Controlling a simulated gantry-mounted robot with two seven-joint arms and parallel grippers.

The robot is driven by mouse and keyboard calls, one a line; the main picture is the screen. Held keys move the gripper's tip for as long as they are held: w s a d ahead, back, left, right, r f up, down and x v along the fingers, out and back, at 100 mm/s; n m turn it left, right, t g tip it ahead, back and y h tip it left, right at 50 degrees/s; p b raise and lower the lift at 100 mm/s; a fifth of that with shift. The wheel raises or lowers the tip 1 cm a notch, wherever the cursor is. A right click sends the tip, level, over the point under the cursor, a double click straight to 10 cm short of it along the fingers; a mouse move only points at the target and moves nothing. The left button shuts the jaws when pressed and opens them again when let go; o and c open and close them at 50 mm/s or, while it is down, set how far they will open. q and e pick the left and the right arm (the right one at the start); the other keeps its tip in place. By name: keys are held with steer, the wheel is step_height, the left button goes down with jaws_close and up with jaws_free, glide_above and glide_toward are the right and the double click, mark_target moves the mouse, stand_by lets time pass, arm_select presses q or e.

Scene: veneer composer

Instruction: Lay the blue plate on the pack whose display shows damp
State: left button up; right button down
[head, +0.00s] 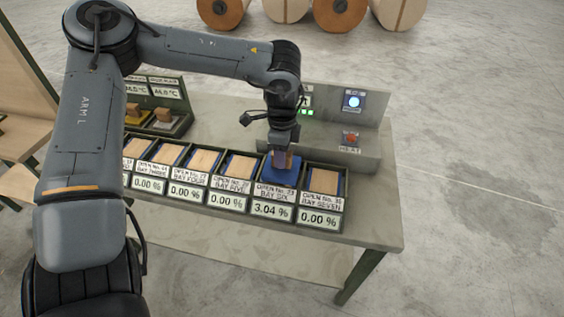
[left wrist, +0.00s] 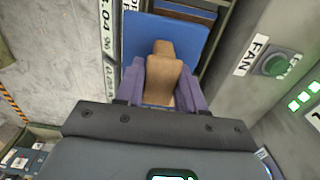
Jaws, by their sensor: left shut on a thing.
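My left gripper (head: 285,160) is shut on the wooden handle (left wrist: 165,65) of the blue plate (head: 279,177). The plate is over bay six and hides most of its pack; I cannot tell whether it rests on the pack or hangs just above it. The plate (left wrist: 140,35) also shows in the left wrist view, a little askew to the bay, with a strip of the bay visible beyond it. The bay six display (head: 271,209) reads 3.04 %. The displays of bay four (head: 186,192), bay five (head: 227,201) and bay seven (head: 319,218) read 0.00 %. My right gripper is out of view.
Wooden packs lie in the neighbouring bays, such as bay seven (head: 324,180) and bay five (head: 238,166). Behind the row stands a grey control panel (head: 345,125) with a lit blue button and a red HEAT knob. A green FAN button (left wrist: 275,64) is close to the plate.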

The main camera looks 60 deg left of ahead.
arm_select(q)
steer(key=a, duration=0.1)
steer(key=w+a+f, duration=0.1)
steer(key=a+f, duration=0.1)
steer(key=shift+w, duration=0.3)
steer(key=shift+f+b, duration=0.75)
steer(key=shift+f, duration=1.2)
steer(key=shift+f, duration=0.1)
steer(key=o, duration=1.2)
steer(key=shift+f, duration=0.1)
steer(key=shift+c, duration=0.2)
steer(key=shift+r, duration=0.4)
step_height(320, 180, up, 12)
steer(key=p, duration=0.3)
steer(key=shift+f, duration=0.2)
